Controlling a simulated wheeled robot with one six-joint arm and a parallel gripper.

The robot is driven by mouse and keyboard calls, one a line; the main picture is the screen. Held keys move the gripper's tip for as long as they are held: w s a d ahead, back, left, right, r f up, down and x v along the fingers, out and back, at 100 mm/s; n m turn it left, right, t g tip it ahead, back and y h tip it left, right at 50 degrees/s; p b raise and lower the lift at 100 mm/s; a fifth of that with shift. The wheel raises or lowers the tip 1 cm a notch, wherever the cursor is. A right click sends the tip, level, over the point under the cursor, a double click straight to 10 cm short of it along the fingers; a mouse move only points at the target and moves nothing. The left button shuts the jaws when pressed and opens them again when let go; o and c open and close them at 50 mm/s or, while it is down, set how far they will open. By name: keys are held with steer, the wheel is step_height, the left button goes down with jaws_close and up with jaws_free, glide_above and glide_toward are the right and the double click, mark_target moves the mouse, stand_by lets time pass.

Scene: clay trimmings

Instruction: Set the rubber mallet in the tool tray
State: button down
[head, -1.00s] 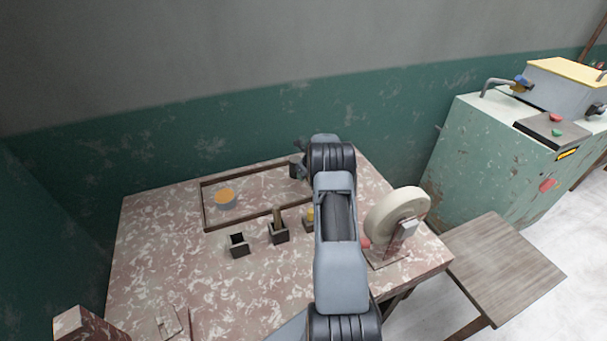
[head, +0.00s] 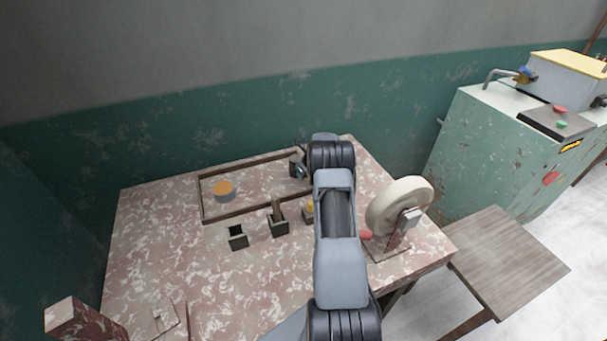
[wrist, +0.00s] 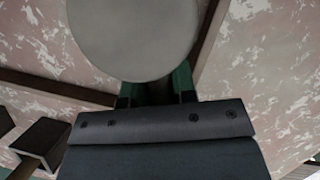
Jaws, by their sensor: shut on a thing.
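The tool tray (head: 236,214) is a shallow dark-framed rectangle at the back of the mottled table. My gripper (head: 303,171) is at the tray's right end, largely hidden behind my arm in the head view. In the wrist view my gripper's green-sided fingers (wrist: 157,90) are shut on what seems to be the rubber mallet (wrist: 133,40). Its large grey round face covers the fingertips, and its handle is hidden. Dark tray walls (wrist: 60,87) run to both sides beneath it. I cannot tell whether the mallet touches the tray floor.
A cream wheel on a stand (head: 401,205) is to the right.

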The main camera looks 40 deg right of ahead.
steer(key=shift+f+b, duration=0.3)
steer(key=shift+f, duration=0.15)
steer(key=c, duration=0.8)
jaws_free()
steer(key=shift+c, duration=0.2)
